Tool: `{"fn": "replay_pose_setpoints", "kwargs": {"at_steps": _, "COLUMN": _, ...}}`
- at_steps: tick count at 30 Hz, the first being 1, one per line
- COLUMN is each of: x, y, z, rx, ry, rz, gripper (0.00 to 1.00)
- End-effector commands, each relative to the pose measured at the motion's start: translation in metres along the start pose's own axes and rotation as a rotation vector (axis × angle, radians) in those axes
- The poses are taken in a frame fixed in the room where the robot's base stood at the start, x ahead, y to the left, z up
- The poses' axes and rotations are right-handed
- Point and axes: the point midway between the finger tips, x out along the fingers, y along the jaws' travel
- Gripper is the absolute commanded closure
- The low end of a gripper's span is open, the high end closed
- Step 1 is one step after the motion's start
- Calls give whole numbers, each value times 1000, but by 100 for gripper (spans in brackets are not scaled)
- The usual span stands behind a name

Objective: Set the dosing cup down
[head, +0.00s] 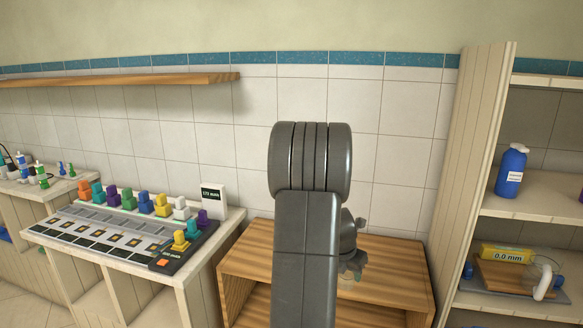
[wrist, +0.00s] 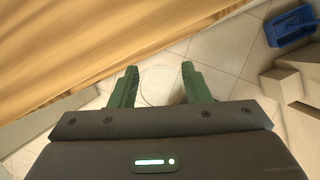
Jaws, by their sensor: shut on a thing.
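My gripper (wrist: 158,72) is shut on a clear, see-through dosing cup (wrist: 157,88), whose faint round outline shows between the two green fingers in the wrist view. Floor tiles show through and around the cup in that view. In the head view my gripper (head: 356,245) is partly hidden behind my arm, in front of the wooden table (head: 395,262). The cup is too faint there to make out its tilt or its height above the wood.
A white bench at left holds a tray (head: 110,238) with several coloured pieces and a small display (head: 213,202). The visible wooden tabletop is bare. A blue bin (wrist: 290,25) stands on the floor.

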Motion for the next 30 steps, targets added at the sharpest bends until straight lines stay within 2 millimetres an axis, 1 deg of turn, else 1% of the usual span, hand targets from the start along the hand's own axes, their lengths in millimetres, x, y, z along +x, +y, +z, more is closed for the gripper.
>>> {"fn": "replay_pose_setpoints", "kwargs": {"at_steps": 8, "x": 6, "y": 6, "z": -8, "rx": 113, "ry": 2, "rz": -49, "gripper": 80}}
{"fn": "replay_pose_setpoints", "kwargs": {"at_steps": 14, "x": 14, "y": 14, "z": -18, "rx": 268, "ry": 2, "rz": -115, "gripper": 80}}
{"fn": "replay_pose_setpoints", "kwargs": {"at_steps": 23, "x": 30, "y": 32, "z": -43, "rx": 638, "ry": 0, "rz": -269, "gripper": 80}}
{"fn": "replay_pose_setpoints", "kwargs": {"at_steps": 30, "x": 45, "y": 49, "z": -72, "rx": 1031, "ry": 0, "rz": -432, "gripper": 80}}
